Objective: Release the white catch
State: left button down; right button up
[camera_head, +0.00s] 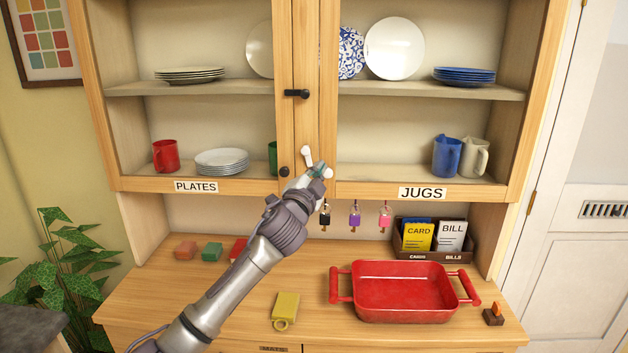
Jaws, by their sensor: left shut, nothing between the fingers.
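The white catch (307,156) is on the middle upright of the wooden cabinet, low down between the two doors, and stands nearly upright with a slight tilt. My left gripper (322,171) is shut and empty, just below and to the right of the white catch. Its fingertips look close to the catch's lower end, but I cannot tell if they touch. The gripper and wrist hide part of the cabinet's lower middle. My right gripper is not in view.
A black catch (297,93) lies level higher on the same upright. A dark knob (284,172) is left of the gripper. Keys with coloured tags (355,215) hang below the cabinet. A red tray (405,290) and yellow object (286,308) are on the counter.

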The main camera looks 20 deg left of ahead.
pick_arm(q)
jog(key=s, duration=0.2)
jog(key=shift+s+b, duration=0.3)
jog(key=shift+s, duration=0.05)
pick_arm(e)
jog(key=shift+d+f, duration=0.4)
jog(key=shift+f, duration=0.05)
pick_arm(q)
jog(key=shift+d, duration=0.2)
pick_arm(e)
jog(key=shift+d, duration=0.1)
